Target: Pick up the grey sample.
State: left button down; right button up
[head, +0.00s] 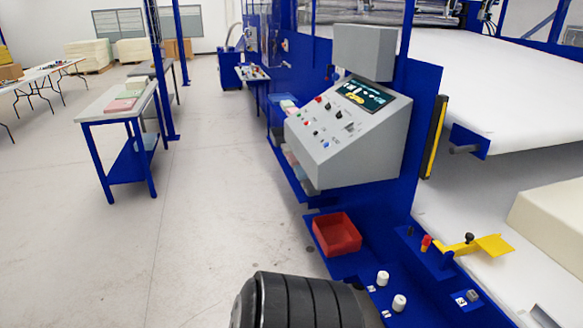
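I cannot clearly make out a grey sample. A small dark grey piece (473,295) sits beside a white label on the blue ledge at the lower right, but I cannot tell whether it is the sample. Pale, pink and green foam pieces (123,104) lie on a side table (93,108) at the left. Neither of my grippers shows in the head view. A black ribbed part, seemingly one of my arm links, covers the bottom middle and hides what is behind it.
The blue machine carries a grey control console (350,130), a red bin (337,233), white knobs (383,278) and a yellow lever (485,246). A cream foam block (552,222) lies at the right on the machine. The floor between side table and machine is clear.

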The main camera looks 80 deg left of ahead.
aim_at(309, 187)
jog(key=u, duration=2.75)
